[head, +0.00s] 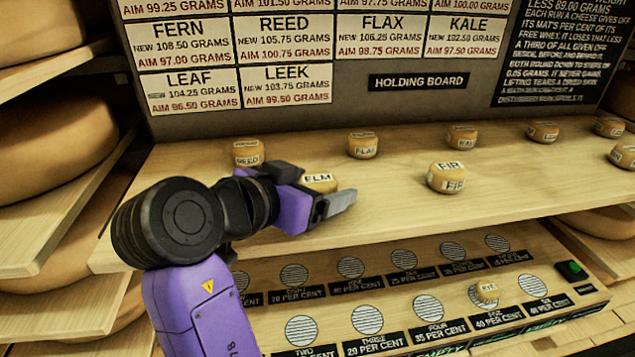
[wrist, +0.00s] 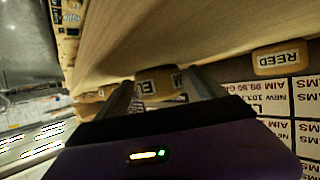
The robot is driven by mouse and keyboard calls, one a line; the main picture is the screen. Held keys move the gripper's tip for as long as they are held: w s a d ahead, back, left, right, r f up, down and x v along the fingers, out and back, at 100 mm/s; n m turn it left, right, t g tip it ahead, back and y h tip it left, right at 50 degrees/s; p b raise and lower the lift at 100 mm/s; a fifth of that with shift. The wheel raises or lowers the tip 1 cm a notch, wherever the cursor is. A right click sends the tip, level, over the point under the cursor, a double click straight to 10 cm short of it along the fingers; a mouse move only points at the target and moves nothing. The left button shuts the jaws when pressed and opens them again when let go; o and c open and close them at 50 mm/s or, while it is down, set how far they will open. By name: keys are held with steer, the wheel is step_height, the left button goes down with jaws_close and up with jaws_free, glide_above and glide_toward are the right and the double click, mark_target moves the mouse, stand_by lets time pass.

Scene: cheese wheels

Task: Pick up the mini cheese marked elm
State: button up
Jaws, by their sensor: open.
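The mini cheese marked elm (head: 318,181) is a small pale-yellow wheel with a white label, on the wooden holding board (head: 400,215). My gripper (head: 340,200) is open beside it, low over the board, and partly covers it in the head view. In the wrist view, the elm cheese (wrist: 157,81) shows between the two fingers of my gripper (wrist: 160,78), its label upside down. Whether either finger touches it I cannot tell.
The reed cheese (head: 248,153) stands behind my gripper, the flax cheese (head: 362,145) farther back, and the fir cheese (head: 446,177) to the right. More cheeses line the right side. A panel of labelled mats (head: 400,290) lies below the board's front edge. Aim cards (head: 285,85) hang behind.

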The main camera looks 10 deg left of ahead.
steer(key=c, duration=1.5)
steer(key=shift+c, duration=0.2)
